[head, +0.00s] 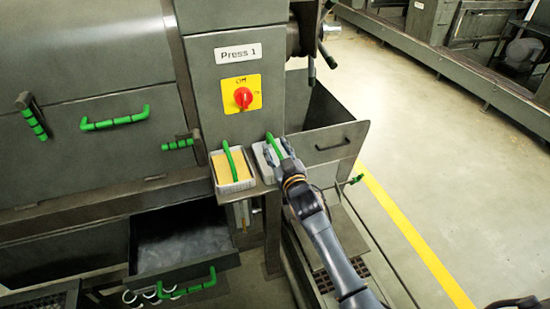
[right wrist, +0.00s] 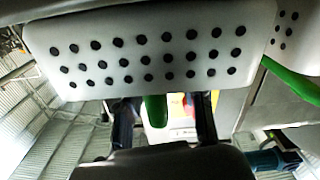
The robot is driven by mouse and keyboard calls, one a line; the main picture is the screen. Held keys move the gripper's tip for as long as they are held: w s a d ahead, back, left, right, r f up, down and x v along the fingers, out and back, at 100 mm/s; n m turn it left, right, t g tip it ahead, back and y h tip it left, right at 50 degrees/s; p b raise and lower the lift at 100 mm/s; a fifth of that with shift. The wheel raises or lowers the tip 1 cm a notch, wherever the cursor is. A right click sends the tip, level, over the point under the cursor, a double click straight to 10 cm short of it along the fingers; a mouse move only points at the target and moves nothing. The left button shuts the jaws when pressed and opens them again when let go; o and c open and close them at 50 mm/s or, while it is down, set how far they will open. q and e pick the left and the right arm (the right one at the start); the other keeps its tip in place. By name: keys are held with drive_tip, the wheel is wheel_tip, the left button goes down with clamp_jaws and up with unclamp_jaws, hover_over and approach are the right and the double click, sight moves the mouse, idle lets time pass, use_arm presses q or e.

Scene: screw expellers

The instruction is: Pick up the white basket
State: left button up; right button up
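Two white baskets with green handles stand side by side on a small shelf under the Press 1 panel. The left basket (head: 247,184) holds something yellow. The right basket (head: 259,162) is partly hidden behind my right gripper (head: 279,150), which is at its green handle (head: 271,143). In the right wrist view a white basket wall with dark holes (right wrist: 145,45) fills the top. A green handle (right wrist: 156,110) shows between my two dark fingers (right wrist: 164,122), with gaps on both sides, so the gripper looks open around it. My left gripper is not in view.
A grey bin (head: 335,140) stands right behind my right gripper. A red knob on a yellow plate (head: 242,94) is above the baskets. An open drawer (head: 180,250) sticks out at lower left. Clear floor with a yellow line (head: 415,238) lies to the right.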

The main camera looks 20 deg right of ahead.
drive_tip(key=shift+c, duration=0.2)
clamp_jaws()
